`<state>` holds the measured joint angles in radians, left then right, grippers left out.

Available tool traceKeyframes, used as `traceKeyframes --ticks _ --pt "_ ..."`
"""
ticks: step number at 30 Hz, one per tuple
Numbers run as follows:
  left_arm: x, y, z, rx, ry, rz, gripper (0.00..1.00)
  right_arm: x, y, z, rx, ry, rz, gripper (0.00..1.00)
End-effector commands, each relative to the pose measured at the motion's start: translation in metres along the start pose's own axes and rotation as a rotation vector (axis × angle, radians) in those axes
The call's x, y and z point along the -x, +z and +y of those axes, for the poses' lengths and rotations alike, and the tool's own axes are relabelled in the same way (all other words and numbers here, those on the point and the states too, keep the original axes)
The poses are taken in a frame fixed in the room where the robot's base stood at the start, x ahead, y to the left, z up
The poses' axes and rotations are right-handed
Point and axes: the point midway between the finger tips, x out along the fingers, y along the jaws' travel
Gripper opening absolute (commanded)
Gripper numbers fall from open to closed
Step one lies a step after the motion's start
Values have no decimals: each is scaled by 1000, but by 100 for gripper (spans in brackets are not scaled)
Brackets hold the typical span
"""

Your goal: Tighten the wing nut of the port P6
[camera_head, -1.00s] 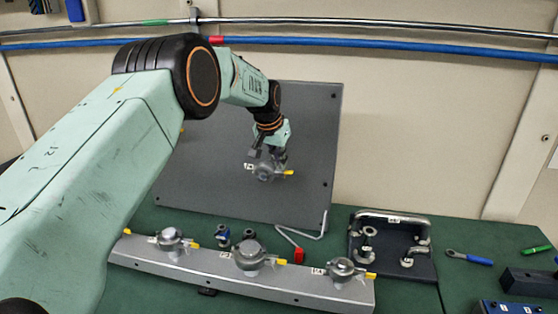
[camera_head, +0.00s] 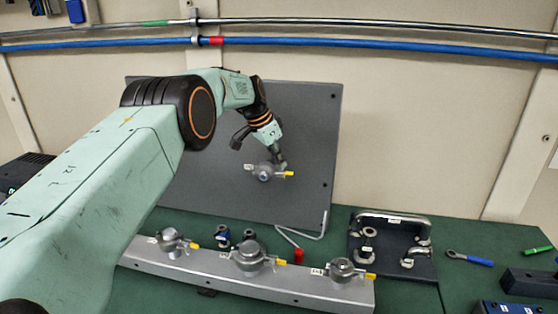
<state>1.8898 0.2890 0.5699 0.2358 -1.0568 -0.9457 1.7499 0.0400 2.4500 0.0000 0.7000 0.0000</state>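A round metal port fitting (camera_head: 265,172) with a yellow-tipped handle and a small white label sits on the tilted dark grey panel. Its label is too small to read, so I cannot tell if it is P6. My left gripper (camera_head: 260,152) is just above this fitting, its dark fingers spread apart, one to the upper left and one close to the fitting's upper right. I cannot tell whether that finger touches it. Three similar fittings stand on the grey rail: left (camera_head: 170,241), middle (camera_head: 249,257) and right (camera_head: 342,269). My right gripper is out of view.
The grey rail (camera_head: 300,290) lies before the panel (camera_head: 215,185). A red-ended bent rod (camera_head: 298,255) and small dark cylinders (camera_head: 223,236) lie between them. A dark stand with metal elbows (camera_head: 425,270) and a blue-handled wrench (camera_head: 470,258) are at right.

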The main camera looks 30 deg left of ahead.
Motion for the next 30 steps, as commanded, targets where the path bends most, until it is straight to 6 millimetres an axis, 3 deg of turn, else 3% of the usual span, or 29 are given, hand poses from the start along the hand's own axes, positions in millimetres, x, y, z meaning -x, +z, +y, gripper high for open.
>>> traceKeyframes --ticks 30 --pt "2 0 -3 -112 44 0 0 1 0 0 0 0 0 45"
